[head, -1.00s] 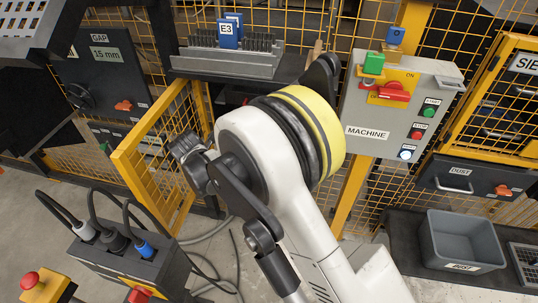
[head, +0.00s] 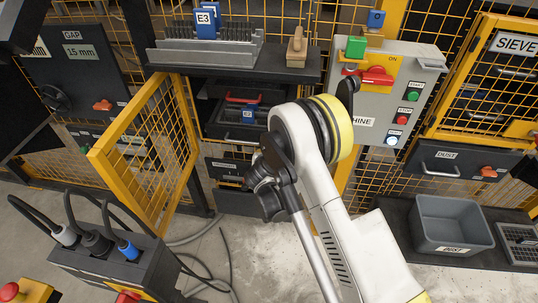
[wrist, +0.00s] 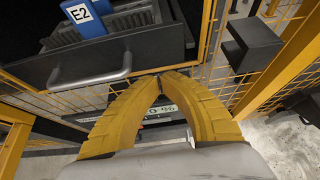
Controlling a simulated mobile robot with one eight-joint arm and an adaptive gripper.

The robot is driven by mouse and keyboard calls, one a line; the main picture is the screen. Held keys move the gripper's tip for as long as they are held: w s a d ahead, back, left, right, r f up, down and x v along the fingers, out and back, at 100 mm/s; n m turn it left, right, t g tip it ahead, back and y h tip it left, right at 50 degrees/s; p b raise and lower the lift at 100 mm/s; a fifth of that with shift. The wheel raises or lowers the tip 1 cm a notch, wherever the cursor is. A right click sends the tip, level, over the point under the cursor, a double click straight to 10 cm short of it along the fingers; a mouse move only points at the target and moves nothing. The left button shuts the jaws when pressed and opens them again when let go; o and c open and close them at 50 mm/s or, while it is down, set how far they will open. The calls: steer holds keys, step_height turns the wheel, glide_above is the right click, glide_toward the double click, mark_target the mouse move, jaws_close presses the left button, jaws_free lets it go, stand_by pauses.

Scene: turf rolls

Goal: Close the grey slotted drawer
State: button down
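The grey drawer (wrist: 120,62) shows in the wrist view at upper left, with a bar handle (wrist: 95,76) on its front. Its slotted grey insert and a blue E2 tag (wrist: 84,17) are visible inside, so it stands at least partly open. In the head view, the blue E2 tag (head: 248,114) shows in the dark bay below the shelf, partly behind my arm. My gripper (wrist: 162,78) has its yellow fingers brought together at the tips, with nothing seen between them. The tips lie just right of the handle in the picture; contact cannot be told. My arm hides the gripper in the head view.
A yellow mesh door (head: 148,150) stands open left of the bay. The shelf above holds a slotted rack (head: 205,52) with a blue E3 tag and a wooden-handled brush (head: 297,47). A machine control box (head: 400,95) is at right. A grey dust bin (head: 452,225) stands lower right.

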steer(key=shift+w+d+f+b, duration=0.15)
steer(key=shift+w+b, duration=0.3)
steer(key=shift+w, duration=0.85)
steer(key=shift+w+d+f+b, duration=0.1)
steer(key=shift+w+f+b, duration=0.25)
steer(key=shift+w, duration=0.95)
steer(key=shift+r, duration=0.1)
steer(key=w, duration=0.5)
steer(key=shift+w+d, duration=0.15)
steer(key=shift+w, duration=0.1)
steer(key=shift+s, duration=0.1)
